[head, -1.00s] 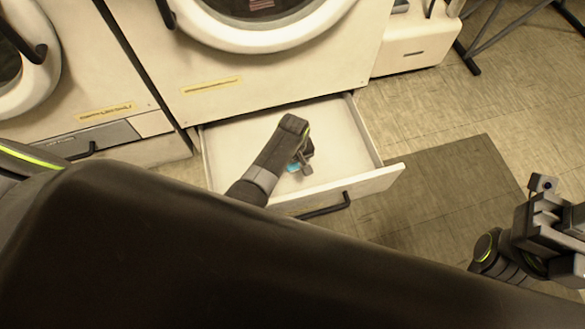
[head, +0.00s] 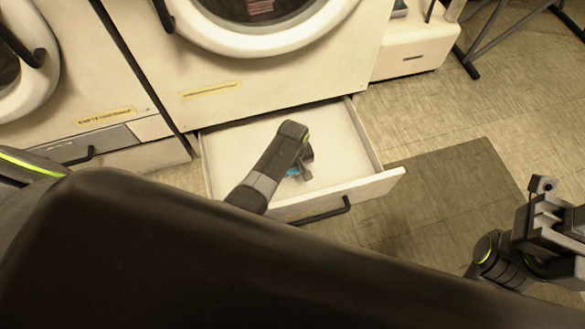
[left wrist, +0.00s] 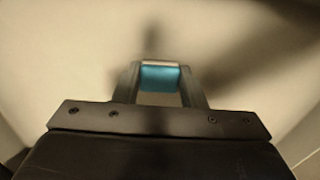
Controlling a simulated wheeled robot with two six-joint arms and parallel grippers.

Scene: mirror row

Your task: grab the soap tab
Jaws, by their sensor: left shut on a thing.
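The soap tab (left wrist: 159,78) is a small teal block with a pale top edge. In the left wrist view it sits between the two fingertips of my left gripper (left wrist: 160,80), which is shut on it. In the head view the left gripper (head: 302,172) is inside the open drawer (head: 335,145), and a bit of the teal tab (head: 293,172) shows beside it, partly hidden. I cannot tell whether the tab touches the drawer floor. My right gripper (head: 541,205) is at the right edge over the floor; its fingers are not clear.
The drawer's front panel (head: 375,186) with a black handle (head: 322,213) stands near the left arm. The washing machine (head: 250,75) rises behind the drawer. A dark mat (head: 460,185) lies on the floor at right, with clear floor beyond.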

